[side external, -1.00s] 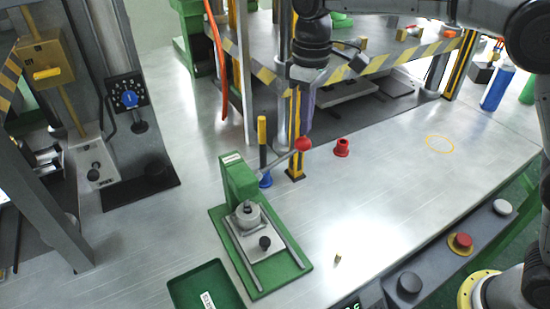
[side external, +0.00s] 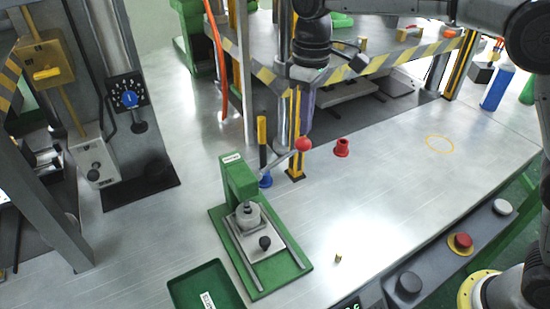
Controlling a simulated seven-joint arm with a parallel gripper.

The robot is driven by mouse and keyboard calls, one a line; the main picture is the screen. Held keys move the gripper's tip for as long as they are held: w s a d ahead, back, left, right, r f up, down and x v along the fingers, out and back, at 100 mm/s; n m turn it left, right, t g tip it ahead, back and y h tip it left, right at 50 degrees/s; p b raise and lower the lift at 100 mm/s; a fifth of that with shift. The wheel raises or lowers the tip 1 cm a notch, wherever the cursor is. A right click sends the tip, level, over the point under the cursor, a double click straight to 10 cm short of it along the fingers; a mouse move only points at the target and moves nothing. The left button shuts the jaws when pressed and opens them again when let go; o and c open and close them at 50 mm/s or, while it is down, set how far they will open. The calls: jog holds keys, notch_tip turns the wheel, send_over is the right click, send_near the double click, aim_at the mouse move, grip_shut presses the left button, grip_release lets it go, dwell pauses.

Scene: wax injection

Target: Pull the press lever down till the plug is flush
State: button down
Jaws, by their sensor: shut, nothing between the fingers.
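The green press (side external: 238,180) stands on a green base plate (side external: 297,262) on the metal bench. Its lever (side external: 280,161) slopes up to the right and ends in a red ball knob (side external: 304,144). A grey round part (side external: 248,212) sits under the press head; a plug cannot be made out clearly there. My gripper (side external: 308,72) hangs from the black wrist at the top centre, above the knob in the picture and apart from it. It is shut and empty; its fingertips are small and hard to separate from the background.
A yellow-black post (side external: 296,130) and a blue-based handle (side external: 265,180) stand behind the lever. A red part (side external: 342,148) sits to the right. A green tray (side external: 205,290) lies in front, a small brass piece (side external: 338,258) right of the press.

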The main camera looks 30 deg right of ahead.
jog(key=shift+f, duration=0.1)
dwell(0.3)
jog(key=shift+f, duration=4.35)
jog(key=shift+r, duration=5.9)
